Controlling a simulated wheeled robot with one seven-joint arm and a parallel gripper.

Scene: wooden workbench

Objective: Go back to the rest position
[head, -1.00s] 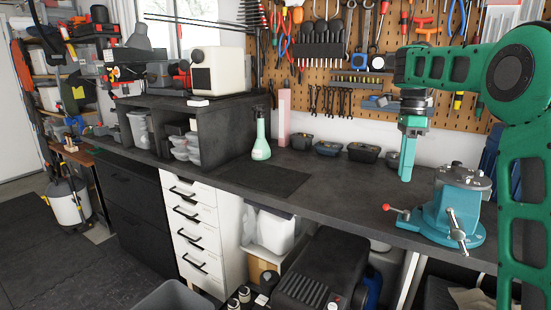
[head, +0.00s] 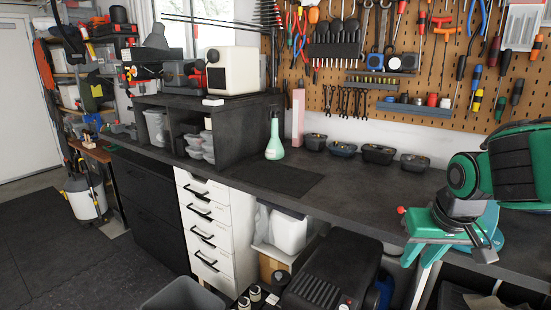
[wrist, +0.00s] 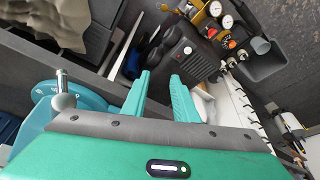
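My gripper (wrist: 160,80) shows in the wrist view with its two teal fingers spread apart. Nothing is held between them. The fingers point down past the front of the bench, toward the black machine (wrist: 180,45) below it. In the head view my green arm is folded at the right edge, above and beside the blue vise (head: 428,224).
A green spray bottle (head: 274,140) stands at the back of the dark workbench (head: 345,195). Small black bins (head: 378,154) line the wall under the pegboard (head: 440,70). White drawers (head: 205,225) and a grey bin (head: 183,298) are below. Floor at the left is free.

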